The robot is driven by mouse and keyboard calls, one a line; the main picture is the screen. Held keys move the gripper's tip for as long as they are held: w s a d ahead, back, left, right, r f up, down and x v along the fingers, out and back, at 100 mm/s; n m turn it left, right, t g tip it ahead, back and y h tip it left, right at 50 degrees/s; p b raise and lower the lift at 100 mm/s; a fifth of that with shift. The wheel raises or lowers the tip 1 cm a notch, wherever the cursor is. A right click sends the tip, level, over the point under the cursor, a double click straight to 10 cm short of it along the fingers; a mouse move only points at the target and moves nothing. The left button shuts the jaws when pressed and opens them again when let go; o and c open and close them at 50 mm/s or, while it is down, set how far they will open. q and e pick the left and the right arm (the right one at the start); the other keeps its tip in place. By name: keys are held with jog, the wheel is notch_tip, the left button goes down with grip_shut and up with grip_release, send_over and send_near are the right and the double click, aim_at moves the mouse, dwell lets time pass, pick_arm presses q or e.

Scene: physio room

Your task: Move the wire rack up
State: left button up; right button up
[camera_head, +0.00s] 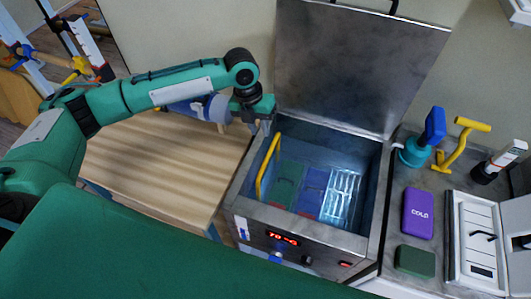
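An open steel tank (305,226) with a lit display reading about 70 °C stands in the middle. Inside it are a yellow handle (266,168) at the left wall, a green pack (286,184), a blue pack (312,188) and a bright wire rack (342,193) at the right. I cannot tell whether the yellow handle belongs to the rack. My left gripper (260,127) points down over the tank's back left corner, above and apart from the yellow handle. Its fingers look parted, with nothing between them. My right gripper is not in view.
The tank's lid (355,60) stands raised behind it. A wooden table (165,165) is at the left. On the right counter are a purple box (418,213), a dark green box (414,261), a teal and blue item (415,150), a yellow-handled tool (458,145) and a white-topped tool (499,160).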

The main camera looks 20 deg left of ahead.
aim_at(267, 157)
pick_arm(q)
jog(key=p+x, duration=0.1)
jog(key=x, duration=0.3)
jog(key=p+x, duration=0.1)
jog(key=x, duration=0.3)
jog(key=a+p+x, duration=0.1)
jog(key=x, duration=0.3)
jog(key=shift+w+f+p, duration=0.1)
jog(key=shift+w+p, duration=0.1)
jog(key=shift+p, duration=0.1)
jog(key=shift+d+f, duration=0.15)
jog(key=shift+f, duration=0.35)
